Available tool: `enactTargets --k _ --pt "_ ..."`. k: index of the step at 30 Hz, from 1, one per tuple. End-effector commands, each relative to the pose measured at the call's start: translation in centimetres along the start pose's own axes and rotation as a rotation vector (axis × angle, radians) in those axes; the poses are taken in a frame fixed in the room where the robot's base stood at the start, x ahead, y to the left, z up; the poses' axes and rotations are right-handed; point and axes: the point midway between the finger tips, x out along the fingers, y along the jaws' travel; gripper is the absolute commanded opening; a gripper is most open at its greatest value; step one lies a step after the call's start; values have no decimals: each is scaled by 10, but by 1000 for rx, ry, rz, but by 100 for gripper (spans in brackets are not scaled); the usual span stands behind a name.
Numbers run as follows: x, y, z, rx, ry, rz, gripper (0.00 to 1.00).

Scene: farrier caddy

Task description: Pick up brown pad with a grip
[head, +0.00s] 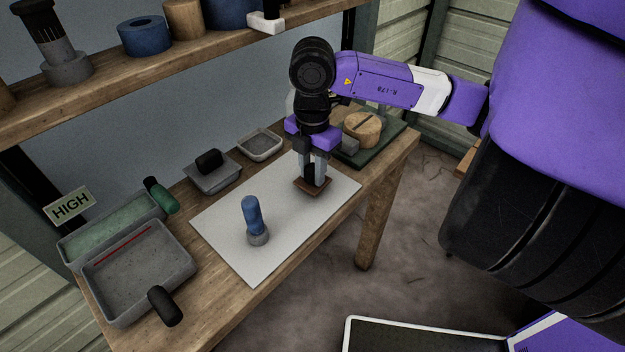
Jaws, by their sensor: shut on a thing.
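The brown pad (312,188) is a small flat brown block with a dark upright grip (311,176) on top. It is over the right part of the white sheet (228,221) on the wooden bench. My gripper (312,172) points down with one finger on each side of the dark grip and is shut on it. The pad's underside is hidden, so I cannot tell whether it touches the sheet or hangs just above it.
A blue-handled tool (252,217) stands upright on the sheet. A grey tray (112,290), a green tray (84,241) and smaller trays line the bench's left and back. A round wooden block (362,130) sits behind right. A shelf (165,61) with several items hangs above.

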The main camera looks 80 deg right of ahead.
Motion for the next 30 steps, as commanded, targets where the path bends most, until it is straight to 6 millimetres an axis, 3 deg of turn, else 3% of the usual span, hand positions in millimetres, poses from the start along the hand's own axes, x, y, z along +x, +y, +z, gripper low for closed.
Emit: enactTargets --k 14,30 --pt "-11 0 0 0 1 0 0" --pt "-39 0 0 0 0 0 0"
